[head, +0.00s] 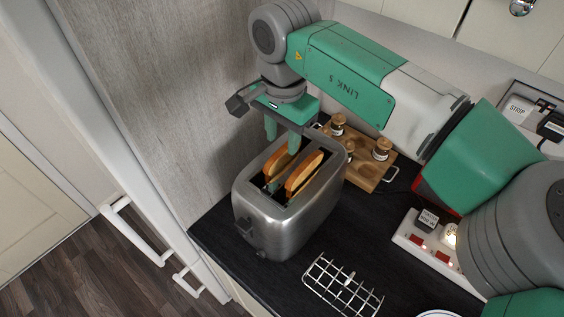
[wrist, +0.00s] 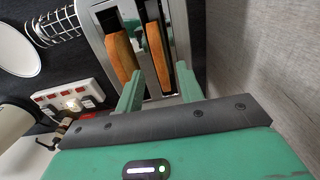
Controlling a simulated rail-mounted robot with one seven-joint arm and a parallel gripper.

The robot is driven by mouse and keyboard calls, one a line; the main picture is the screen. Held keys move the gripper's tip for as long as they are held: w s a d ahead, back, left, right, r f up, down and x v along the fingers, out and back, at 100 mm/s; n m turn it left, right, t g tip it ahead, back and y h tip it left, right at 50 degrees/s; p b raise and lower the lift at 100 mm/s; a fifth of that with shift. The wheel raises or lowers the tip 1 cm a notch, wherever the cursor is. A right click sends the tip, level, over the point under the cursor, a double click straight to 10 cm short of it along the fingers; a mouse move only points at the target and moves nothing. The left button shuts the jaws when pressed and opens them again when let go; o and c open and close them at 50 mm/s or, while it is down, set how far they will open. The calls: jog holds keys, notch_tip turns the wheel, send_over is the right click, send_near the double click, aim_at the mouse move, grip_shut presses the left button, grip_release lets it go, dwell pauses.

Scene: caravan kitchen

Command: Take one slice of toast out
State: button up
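The steel toaster (head: 290,225) stands on the dark counter with two browned slices of toast sticking up from its slots. The left slice (head: 277,164) and the right slice (head: 303,174) stand side by side in the head view. They also show in the wrist view, one at left (wrist: 120,57) and one at right (wrist: 158,55). My gripper (head: 282,137) points down over the toaster's far end. Its two green fingers (wrist: 160,78) are apart with nothing held. In the wrist view the right slice lines up with the gap between them; the left finger is near the left slice's end.
A wire rack (head: 343,286) lies on the counter in front of the toaster. A wooden board (head: 368,174) with small jars is behind it. A power strip (head: 430,243) with plugs is at right. A grey wall panel (head: 165,90) rises close on the left.

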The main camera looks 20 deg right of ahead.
aim_at(283, 148)
notch_tip(283, 148, down, 5)
jog(key=shift+w+d+r+p, duration=0.1)
jog(key=shift+d+p, duration=0.05)
jog(key=shift+p, duration=0.45)
grip_shut()
jog(key=shift+r, duration=0.1)
notch_tip(283, 148, up, 10)
jog(key=shift+f+b, duration=0.1)
jog(key=shift+b, duration=0.7)
